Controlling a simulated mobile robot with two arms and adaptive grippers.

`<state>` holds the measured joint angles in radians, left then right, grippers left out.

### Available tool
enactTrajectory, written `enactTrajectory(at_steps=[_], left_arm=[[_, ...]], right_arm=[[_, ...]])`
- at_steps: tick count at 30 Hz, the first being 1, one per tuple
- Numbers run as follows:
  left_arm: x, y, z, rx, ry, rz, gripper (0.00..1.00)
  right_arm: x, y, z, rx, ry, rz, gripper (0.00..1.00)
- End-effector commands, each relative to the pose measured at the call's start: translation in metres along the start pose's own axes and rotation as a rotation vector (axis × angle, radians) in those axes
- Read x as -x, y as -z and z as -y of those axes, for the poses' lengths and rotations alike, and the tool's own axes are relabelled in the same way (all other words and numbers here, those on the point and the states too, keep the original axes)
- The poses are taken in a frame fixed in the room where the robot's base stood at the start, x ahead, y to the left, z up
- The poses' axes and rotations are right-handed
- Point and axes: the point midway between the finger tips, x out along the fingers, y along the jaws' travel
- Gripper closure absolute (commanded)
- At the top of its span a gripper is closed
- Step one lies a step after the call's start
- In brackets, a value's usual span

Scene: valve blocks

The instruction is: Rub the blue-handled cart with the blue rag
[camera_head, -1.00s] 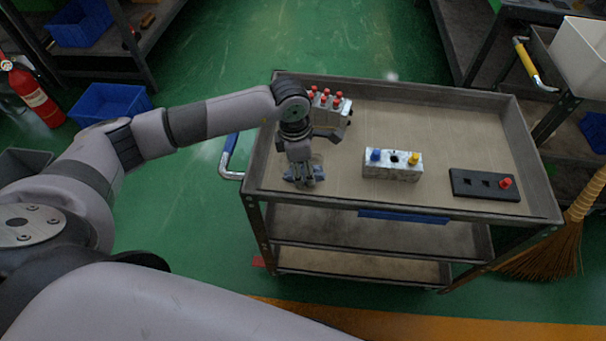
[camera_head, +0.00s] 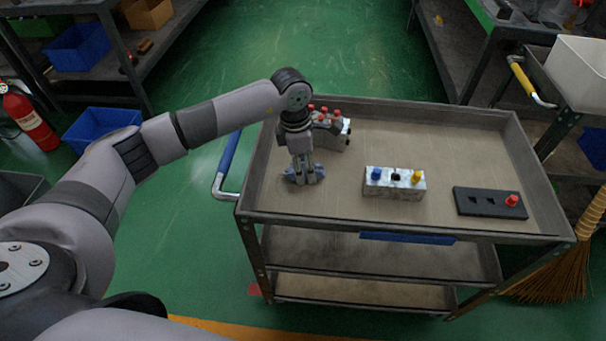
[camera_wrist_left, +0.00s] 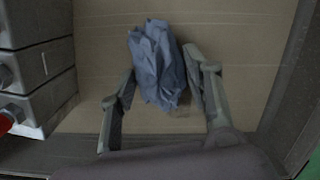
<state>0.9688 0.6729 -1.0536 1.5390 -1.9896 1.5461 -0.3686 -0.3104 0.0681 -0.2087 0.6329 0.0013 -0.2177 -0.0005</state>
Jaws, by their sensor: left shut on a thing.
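The blue-handled cart (camera_head: 330,215) is a grey metal cart with a tan top tray; its blue handle (camera_head: 229,155) sticks out at the left end. My left gripper (camera_head: 304,180) points down over the left part of the top tray. It is shut on the crumpled blue rag (camera_head: 292,174), which is at or just above the tray surface. In the left wrist view the rag (camera_wrist_left: 157,62) shows between the fingers (camera_wrist_left: 160,95), bunched up toward the far side. My right gripper is not in view.
On the tray stand a grey block with red knobs (camera_head: 330,131) close behind my left gripper, a metal block with blue and yellow knobs (camera_head: 394,183), and a black block with a red knob (camera_head: 490,203). Raised rims edge the tray. Bare tray lies between the blocks.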

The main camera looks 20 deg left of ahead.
Motion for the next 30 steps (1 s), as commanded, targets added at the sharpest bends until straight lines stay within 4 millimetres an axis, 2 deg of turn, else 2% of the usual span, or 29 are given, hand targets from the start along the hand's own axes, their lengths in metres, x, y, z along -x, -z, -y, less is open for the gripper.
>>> enactTrajectory(at_steps=[1,4,10,19,23,30], left_arm=[[-0.004,-0.001,-0.004,0.000,-0.001,0.000,0.77],[-0.004,-0.002,-0.010,0.000,-0.001,0.000,0.77],[-0.003,0.000,-0.013,0.000,0.000,-0.001,0.77],[0.001,0.017,-0.016,-0.001,0.000,0.000,0.77],[0.002,0.018,-0.010,-0.003,0.000,0.000,0.77],[0.001,0.023,0.012,-0.003,0.001,-0.001,0.77]], right_arm=[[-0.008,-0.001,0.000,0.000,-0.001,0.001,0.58],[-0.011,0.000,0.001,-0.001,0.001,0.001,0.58],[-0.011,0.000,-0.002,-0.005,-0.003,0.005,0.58],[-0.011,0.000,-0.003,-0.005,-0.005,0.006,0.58],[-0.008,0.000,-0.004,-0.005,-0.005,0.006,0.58],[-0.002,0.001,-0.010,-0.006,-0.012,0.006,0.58]])
